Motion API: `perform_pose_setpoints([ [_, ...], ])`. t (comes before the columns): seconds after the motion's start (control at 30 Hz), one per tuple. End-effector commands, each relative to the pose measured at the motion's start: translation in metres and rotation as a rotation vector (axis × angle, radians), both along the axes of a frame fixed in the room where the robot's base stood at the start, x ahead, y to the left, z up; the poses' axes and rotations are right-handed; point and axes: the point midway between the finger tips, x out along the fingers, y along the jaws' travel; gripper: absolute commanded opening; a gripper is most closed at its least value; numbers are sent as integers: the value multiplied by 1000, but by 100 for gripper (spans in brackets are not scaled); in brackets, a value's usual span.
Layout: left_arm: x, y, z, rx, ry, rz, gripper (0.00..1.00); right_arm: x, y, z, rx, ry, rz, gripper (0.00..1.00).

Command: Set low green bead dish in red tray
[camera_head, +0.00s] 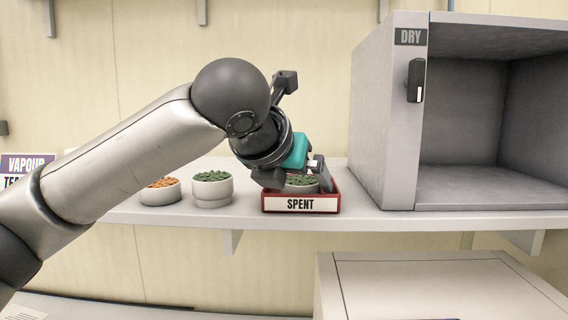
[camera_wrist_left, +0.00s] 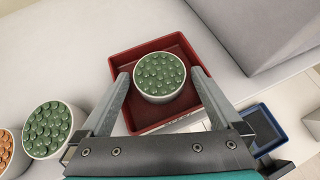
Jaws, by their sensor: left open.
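The low green bead dish (camera_wrist_left: 160,75) is a shallow white dish of green beads. It sits inside the red tray (camera_wrist_left: 146,122), which bears a "SPENT" label in the head view (camera_head: 300,211). The dish shows partly in the head view (camera_head: 300,188), behind the tray's front wall and my gripper. My left gripper (camera_wrist_left: 158,78) is open, with one finger on each side of the dish. Small gaps seem to show between fingers and dish; contact is hard to judge. My right gripper is not in view.
A taller white dish of green beads (camera_head: 212,189) and a low dish of orange beads (camera_head: 160,192) stand left of the tray on the shelf (camera_head: 240,214). The open grey "DRY" cabinet (camera_head: 388,130) stands right. A blue tray (camera_wrist_left: 262,126) shows lower down in the wrist view.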

Motion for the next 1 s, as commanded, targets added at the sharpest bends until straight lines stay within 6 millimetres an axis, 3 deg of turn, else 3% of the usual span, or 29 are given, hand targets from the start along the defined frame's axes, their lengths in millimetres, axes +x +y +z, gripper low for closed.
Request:
perform_pose_setpoints([
  [0.6, -100, 35, 72, 0, -5, -1, 100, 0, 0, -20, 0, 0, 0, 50],
  [1.0, -114, 40, 83, 0, -1, -1, 100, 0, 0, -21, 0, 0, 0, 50],
])
